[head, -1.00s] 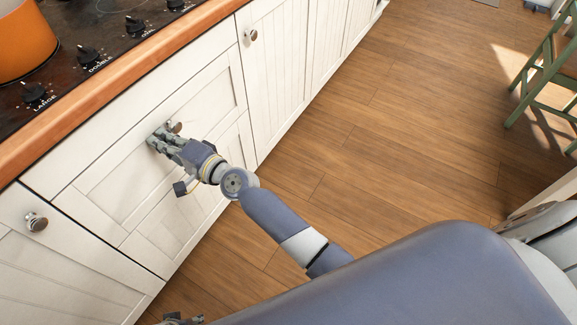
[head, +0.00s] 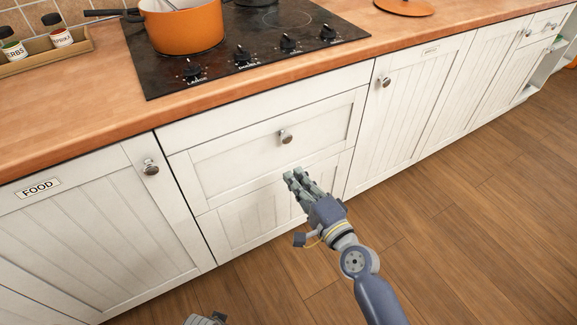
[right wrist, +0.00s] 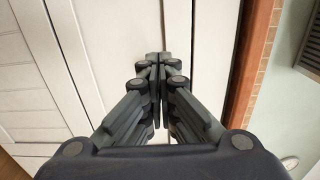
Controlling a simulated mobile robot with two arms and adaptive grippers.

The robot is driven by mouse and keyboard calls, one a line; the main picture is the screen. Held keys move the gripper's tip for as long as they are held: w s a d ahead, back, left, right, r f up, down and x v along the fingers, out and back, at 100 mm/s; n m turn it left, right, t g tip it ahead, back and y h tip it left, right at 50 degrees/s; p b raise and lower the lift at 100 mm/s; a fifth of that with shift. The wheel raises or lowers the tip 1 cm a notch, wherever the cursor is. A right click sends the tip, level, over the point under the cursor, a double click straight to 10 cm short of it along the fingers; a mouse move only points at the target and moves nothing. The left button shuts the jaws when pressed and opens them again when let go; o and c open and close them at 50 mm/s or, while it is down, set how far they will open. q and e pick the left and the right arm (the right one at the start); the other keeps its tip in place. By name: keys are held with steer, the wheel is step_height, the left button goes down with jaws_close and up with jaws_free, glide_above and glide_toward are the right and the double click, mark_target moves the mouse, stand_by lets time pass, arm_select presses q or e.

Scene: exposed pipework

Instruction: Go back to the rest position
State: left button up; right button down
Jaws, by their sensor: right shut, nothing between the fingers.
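My right gripper (head: 296,176) is in front of the white cabinet below the hob, lower than the round metal knob (head: 286,137) of the upper drawer (head: 235,152). Its fingers are shut together with nothing between them. The right wrist view shows the closed fingertips (right wrist: 161,60) in front of white panels, apart from the knob. The drawer looks closed. At the bottom edge of the head view a small grey part (head: 205,319), probably my left gripper, just shows; its fingers cannot be made out.
White cabinets run along the wooden counter (head: 90,125). An orange pot (head: 182,27) stands on the black hob (head: 250,50). The FOOD door (head: 95,225) is on the left, with another knob (head: 151,168). The wooden floor (head: 470,220) at the right is clear.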

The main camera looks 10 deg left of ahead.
steer(key=shift+s+d, duration=0.2)
steer(key=shift+s, duration=0.15)
steer(key=s+d+f+n+g+h, duration=0.25)
steer(key=s+d+f, duration=0.3)
steer(key=f, duration=0.45)
steer(key=s+d+f+n+g+h, duration=0.2)
steer(key=s+d+f+n+g, duration=0.3)
steer(key=f, duration=0.6)
steer(key=s+d+f+n+g+h, duration=0.2)
steer(key=s+d+f+n+h, duration=0.15)
steer(key=s+f, duration=0.5)
steer(key=s+d+f+n+g+h, duration=0.2)
steer(key=s+d+f+g, duration=0.1)
steer(key=s+d+f, duration=0.5)
arm_select(q)
steer(key=s+a+g+p, duration=0.1)
steer(key=s+a+p, duration=0.2)
steer(key=s+p, duration=1.3)
steer(key=shift+s+f, duration=0.4)
steer(key=shift+s, duration=0.25)
arm_select(e)
steer(key=s+d+g, duration=0.1)
steer(key=s+d, duration=0.3)
steer(key=s, duration=1.3)
steer(key=shift+s+h, duration=0.2)
steer(key=shift+h, duration=0.1)
steer(key=shift+d, duration=0.1)
